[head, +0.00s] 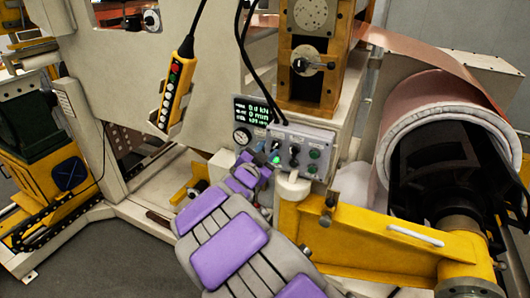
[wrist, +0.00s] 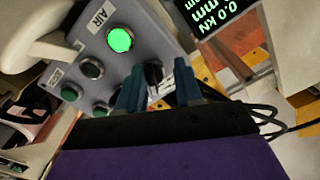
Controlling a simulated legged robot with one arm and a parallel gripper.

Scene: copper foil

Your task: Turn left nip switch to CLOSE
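The grey control panel (head: 326,136) carries a lit green button, black selector switches and darker green buttons. In the wrist view the panel (wrist: 75,50) appears rotated, with the lit green button (wrist: 120,40) under an "AIR" label. A black selector switch (wrist: 153,76) shows between the two teal fingers of my gripper (wrist: 158,88). The fingers are apart, with a visible gap on the switch's right; contact cannot be told. The switch's label is not readable, so I cannot tell whether it is the left nip switch. In the head view my gripper (head: 264,164) is at the panel's left side.
A black readout display (head: 257,109) and a round gauge (head: 242,136) are left of the panel. A yellow pendant (head: 174,88) hangs further left. A yellow machine arm (head: 370,237) and a copper foil roll (head: 402,108) stand to the right. Black cables hang above the panel.

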